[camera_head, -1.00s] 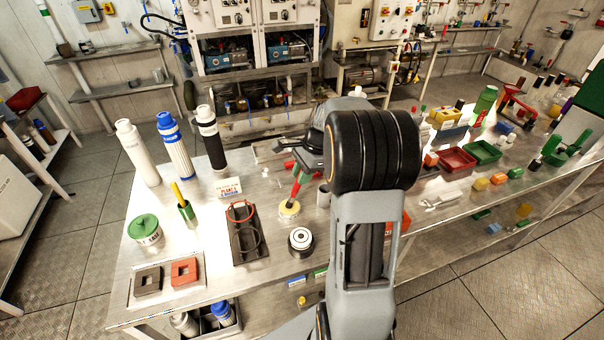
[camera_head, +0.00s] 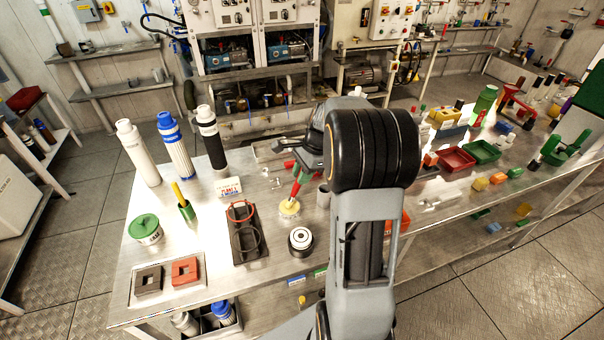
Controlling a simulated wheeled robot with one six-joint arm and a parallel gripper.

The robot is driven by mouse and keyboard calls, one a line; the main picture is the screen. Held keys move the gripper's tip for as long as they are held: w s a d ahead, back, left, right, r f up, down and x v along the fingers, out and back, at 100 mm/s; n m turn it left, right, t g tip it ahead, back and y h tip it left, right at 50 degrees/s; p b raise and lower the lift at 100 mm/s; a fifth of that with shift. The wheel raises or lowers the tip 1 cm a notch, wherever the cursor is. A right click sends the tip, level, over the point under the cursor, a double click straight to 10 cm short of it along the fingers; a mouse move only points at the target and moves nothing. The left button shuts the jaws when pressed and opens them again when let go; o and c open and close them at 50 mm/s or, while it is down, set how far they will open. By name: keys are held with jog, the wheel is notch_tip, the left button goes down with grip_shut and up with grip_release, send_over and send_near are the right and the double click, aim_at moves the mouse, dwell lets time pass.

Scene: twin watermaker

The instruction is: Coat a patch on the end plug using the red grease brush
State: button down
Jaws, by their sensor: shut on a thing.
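My gripper (camera_head: 298,169) is shut on the red grease brush (camera_head: 294,190), whose red handle slants down to the left. The brush's lower end is at a small round pot with a pale yellow top (camera_head: 290,208); I cannot tell how deep it sits. A black and white round piece (camera_head: 300,240), which looks like the end plug, stands on the bench just in front of the pot, apart from the brush. Its patch cannot be made out from here. My arm hides part of the bench to the right of the gripper.
A green cup with a yellow stick (camera_head: 186,211), a green-lidded tin (camera_head: 145,230) and three tall filter bottles (camera_head: 176,150) stand further left. A grey cylinder (camera_head: 323,196) stands close right of the pot.

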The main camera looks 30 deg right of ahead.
dwell(0.4)
notch_tip(320, 180, up, 7)
jog(key=p, duration=0.6)
jog(key=shift+f, duration=0.1)
dwell(0.7)
